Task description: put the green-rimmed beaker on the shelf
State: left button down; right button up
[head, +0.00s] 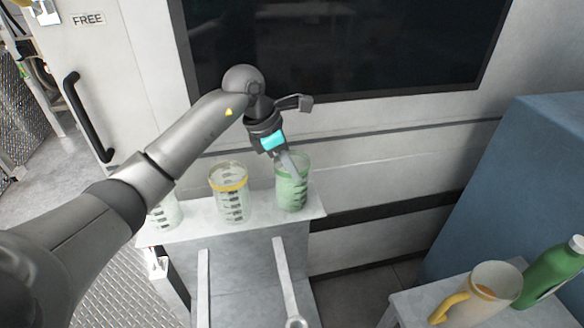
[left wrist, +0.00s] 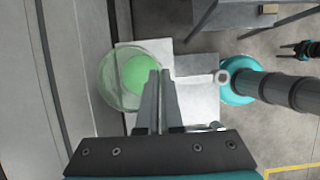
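The green-rimmed beaker (head: 292,190) is clear with dark marks and green contents. It stands upright at the right end of a white shelf (head: 262,217); I cannot tell whether its base touches the shelf. My left gripper (head: 290,165) reaches down to its rim from above. In the left wrist view the narrow fingers (left wrist: 160,85) are close together over the right side of the beaker (left wrist: 112,88) and look closed on its wall. A small teal and dark part at the right edge may be my right gripper (left wrist: 303,50); its fingers are too small to read.
A yellow-rimmed beaker (head: 230,195) stands left of the green one. Another beaker (head: 165,213) is partly hidden by my arm. A jug with a yellow handle (head: 490,288) and a green bottle (head: 551,275) stand lower right, beside a blue block (head: 530,180). A wall rises behind the shelf.

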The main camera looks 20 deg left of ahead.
pick_arm(q)
jog(key=c, duration=1.5)
grip_release()
jog(key=shift+c, duration=0.2)
jog(key=o, duration=0.5)
jog(key=shift+c, duration=0.2)
jog(key=v, duration=1.2)
